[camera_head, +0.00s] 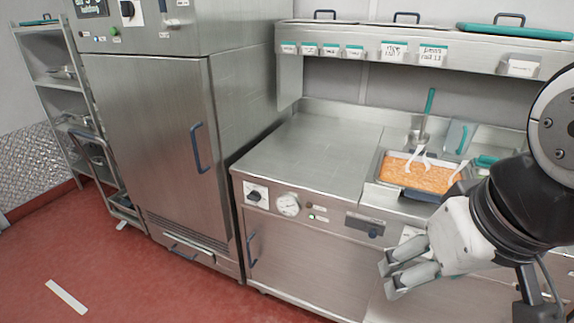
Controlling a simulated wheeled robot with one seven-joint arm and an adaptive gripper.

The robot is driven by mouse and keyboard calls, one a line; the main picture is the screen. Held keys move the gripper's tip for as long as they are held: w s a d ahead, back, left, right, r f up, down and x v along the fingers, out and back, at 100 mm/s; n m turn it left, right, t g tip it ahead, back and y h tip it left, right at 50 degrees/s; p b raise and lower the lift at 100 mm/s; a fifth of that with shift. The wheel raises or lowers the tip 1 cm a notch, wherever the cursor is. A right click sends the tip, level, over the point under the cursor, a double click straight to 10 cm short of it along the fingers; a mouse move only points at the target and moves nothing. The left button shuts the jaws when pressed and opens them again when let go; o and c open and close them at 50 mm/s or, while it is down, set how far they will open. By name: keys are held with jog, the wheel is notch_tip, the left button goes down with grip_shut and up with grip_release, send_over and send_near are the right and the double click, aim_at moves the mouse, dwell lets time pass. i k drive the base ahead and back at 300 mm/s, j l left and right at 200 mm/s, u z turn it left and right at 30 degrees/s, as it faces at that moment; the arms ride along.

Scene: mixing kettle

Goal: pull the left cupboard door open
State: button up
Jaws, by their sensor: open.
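The left cupboard door (305,264) is a flat steel panel under the counter. It looks shut. Its dark blue upright bar handle (251,249) is at the door's left edge, next to the tall steel cabinet. My gripper (386,278) is open and empty, at the lower right in front of the counter. It is well to the right of the handle and apart from it. My gripper and arm hide much of the cupboard front to the right.
The tall steel cabinet (150,130) stands close on the left, with its own blue handle (197,148). The counter (305,150) holds a pan of orange food (415,175).

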aim_at(339, 276)
jog(key=i+j+u, duration=0.2)
jog(key=i+j, duration=0.6)
